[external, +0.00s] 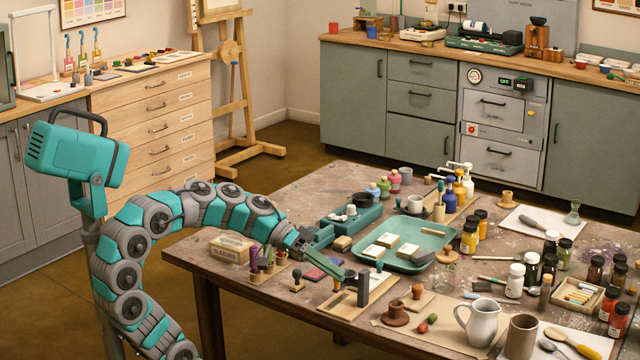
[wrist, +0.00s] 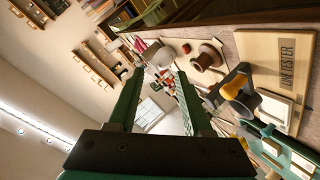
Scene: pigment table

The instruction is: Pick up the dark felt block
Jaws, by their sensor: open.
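A second dark block (external: 422,257) lies at the front right of the green tray (external: 440,240). I cannot tell for certain which one is felt. My gripper (external: 335,256) is open, low over the table's left part, left of the tray. In the wrist view, the two green fingers of my gripper (wrist: 158,78) stand apart with nothing held between them. I cannot make out a felt block in the wrist view.
Pale blocks (external: 387,239) lie in the tray. A wooden stand (external: 355,297) and a dark stamp (external: 297,280) are close in front of my gripper. A teal box (external: 350,222) stands behind it. A board marked "LINE TESTER" (wrist: 270,55) shows in the wrist view.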

